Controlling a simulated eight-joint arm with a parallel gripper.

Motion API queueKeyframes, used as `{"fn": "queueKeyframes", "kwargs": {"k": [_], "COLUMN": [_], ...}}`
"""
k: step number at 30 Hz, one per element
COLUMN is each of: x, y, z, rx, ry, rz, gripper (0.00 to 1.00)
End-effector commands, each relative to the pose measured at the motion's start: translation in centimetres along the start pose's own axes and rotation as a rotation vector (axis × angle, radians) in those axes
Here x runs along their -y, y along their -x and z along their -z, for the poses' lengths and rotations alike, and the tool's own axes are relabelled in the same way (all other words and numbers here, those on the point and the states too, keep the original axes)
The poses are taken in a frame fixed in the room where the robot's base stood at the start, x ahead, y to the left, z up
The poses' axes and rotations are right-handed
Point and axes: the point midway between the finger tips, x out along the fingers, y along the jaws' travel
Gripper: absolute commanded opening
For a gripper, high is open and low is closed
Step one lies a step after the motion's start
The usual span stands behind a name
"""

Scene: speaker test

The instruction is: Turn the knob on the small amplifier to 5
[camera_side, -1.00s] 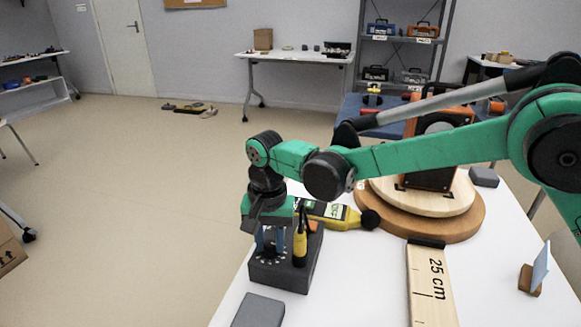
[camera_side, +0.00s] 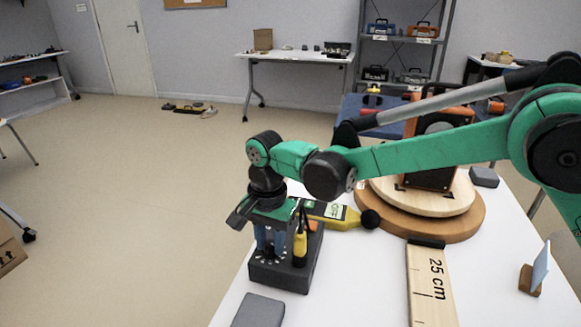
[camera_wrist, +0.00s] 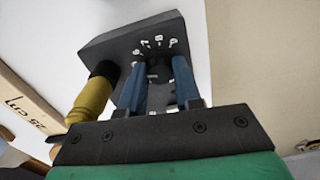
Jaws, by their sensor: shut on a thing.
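The small amplifier (camera_side: 283,277) is a dark grey box near the left edge of the white table. It also shows in the wrist view (camera_wrist: 108,47), with white scale marks around its knob. My gripper (camera_side: 269,248) points straight down over its top. In the wrist view, my gripper's blue fingers (camera_wrist: 158,92) are shut on the dark knob (camera_wrist: 159,72), one on each side. The knob is mostly hidden, and I cannot read which number it points to. A yellow plug (camera_side: 300,247) stands upright in the amplifier, close beside my fingers; it also shows in the wrist view (camera_wrist: 91,100).
A yellow sound meter (camera_side: 335,215) with a black ball tip lies just behind the amplifier. An orange speaker (camera_side: 437,150) stands on a round wooden turntable (camera_side: 400,222). A 25 cm wooden ruler (camera_side: 430,285), a grey block (camera_side: 258,311) and a blue card (camera_side: 540,267) are nearby.

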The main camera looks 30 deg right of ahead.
Motion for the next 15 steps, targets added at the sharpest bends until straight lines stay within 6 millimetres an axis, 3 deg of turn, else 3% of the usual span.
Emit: {"fn": "queueKeyframes", "kwargs": {"k": [2, 3, 6, 15], "x": [0.00, 0.00, 0.00, 0.00], "y": [0.06, 0.05, 0.04, 0.09], "z": [0.00, 0.00, 0.00, 0.00], "rx": [0.000, 0.000, 0.000, 0.000], "ry": [0.001, 0.001, 0.001, 0.001], "rz": [0.000, 0.000, 0.000, 0.000], "gripper": [0.00, 0.31, 0.60, 0.60]}}
